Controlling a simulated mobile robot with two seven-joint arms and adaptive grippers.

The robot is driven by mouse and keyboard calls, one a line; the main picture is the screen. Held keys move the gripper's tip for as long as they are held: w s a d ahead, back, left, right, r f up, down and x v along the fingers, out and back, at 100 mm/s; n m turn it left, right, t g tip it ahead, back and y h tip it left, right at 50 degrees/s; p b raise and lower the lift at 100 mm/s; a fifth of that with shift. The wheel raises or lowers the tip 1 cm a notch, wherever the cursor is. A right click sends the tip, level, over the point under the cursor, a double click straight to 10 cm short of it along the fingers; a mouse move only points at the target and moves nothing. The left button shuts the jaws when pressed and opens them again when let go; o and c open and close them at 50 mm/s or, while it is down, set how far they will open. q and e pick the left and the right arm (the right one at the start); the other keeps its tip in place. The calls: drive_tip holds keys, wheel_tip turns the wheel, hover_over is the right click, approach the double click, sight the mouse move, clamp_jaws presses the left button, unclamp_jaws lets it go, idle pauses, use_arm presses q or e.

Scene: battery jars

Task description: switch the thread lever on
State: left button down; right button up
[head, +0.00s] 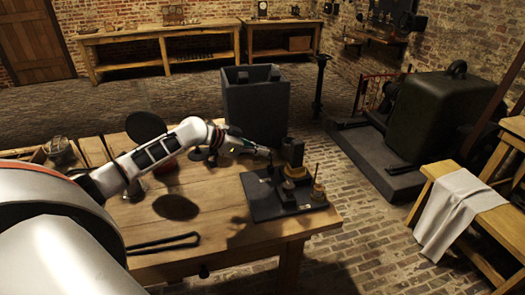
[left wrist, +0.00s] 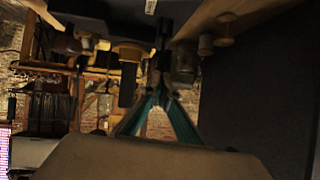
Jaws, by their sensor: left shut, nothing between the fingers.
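A black board (head: 265,208) near the right end of the wooden table carries a dark upright block (head: 292,152), a yellowish round part (head: 295,173) and several small knobs and posts. I cannot tell for sure which part is the thread lever, or its position. My left gripper (head: 270,153) is shut and empty, just left of the dark block at the board's far side. In the left wrist view the teal fingers (left wrist: 160,92) meet close to dark upright parts and a yellowish round part (left wrist: 130,52). Whether they touch anything is unclear. My right gripper is not in view.
The wooden table (head: 225,228) has bare room left of the board. A black rod-like tool (head: 165,243) lies near its front edge. A large dark box (head: 255,105) stands behind the table.

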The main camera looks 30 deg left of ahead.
sight(272, 152)
use_arm(q)
drive_tip(key=shift+w+d+f, duration=0.1)
drive_tip(key=shift+w+f, duration=0.05)
drive_tip(key=w+d, duration=0.2)
drive_tip(key=w, duration=0.1)
drive_tip(key=shift+d+r, duration=0.2)
drive_tip(key=shift+r, duration=0.2)
drive_tip(key=shift+s, duration=0.15)
drive_tip(key=shift+a+f, duration=0.1)
drive_tip(key=shift+s+a+f, duration=0.25)
drive_tip(key=shift+s+a, duration=0.2)
drive_tip(key=shift+s, duration=0.15)
drive_tip(key=shift+r, duration=0.15)
